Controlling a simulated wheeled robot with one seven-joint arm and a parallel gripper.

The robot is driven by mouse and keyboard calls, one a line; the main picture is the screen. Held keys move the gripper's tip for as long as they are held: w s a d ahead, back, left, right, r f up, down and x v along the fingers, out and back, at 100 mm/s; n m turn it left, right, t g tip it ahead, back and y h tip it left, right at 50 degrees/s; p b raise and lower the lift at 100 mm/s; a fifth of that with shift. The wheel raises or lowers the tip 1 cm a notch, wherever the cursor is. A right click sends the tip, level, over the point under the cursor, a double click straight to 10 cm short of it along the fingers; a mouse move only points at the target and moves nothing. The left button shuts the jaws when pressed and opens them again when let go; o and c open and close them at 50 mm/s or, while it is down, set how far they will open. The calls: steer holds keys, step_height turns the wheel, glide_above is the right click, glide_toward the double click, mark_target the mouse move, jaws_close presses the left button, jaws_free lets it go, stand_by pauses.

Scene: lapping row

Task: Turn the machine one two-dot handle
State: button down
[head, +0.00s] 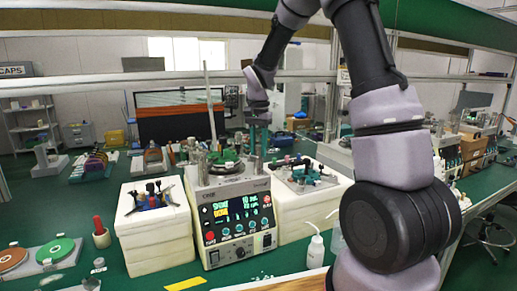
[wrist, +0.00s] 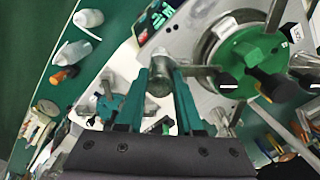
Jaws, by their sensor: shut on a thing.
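Machine one (head: 237,222), marked ONE, stands at the front of the green bench with a lit display. My gripper (head: 258,146) points down over the right part of its top. In the wrist view the teal fingers of my gripper (wrist: 160,84) are shut on a grey metal handle (wrist: 158,58) with a rounded end. The fingers hide part of this handle, and I cannot make out any dots on it. A round plate with a green disc (wrist: 255,55) lies just to the right of the handle in the wrist view.
White blocks with small tools stand close on both sides of the machine, left (head: 155,235) and right (head: 300,215). A white squeeze bottle (head: 316,250) stands in front of the right block. A thin upright rod (head: 209,100) rises at the machine's back left.

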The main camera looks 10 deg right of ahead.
mark_target(259, 146)
steer(key=shift+w+r+n, duration=0.1)
steer(key=shift+n, duration=0.5)
steer(key=c, duration=0.6)
jaws_free()
steer(key=shift+o, duration=0.2)
step_height(259, 146, up, 11)
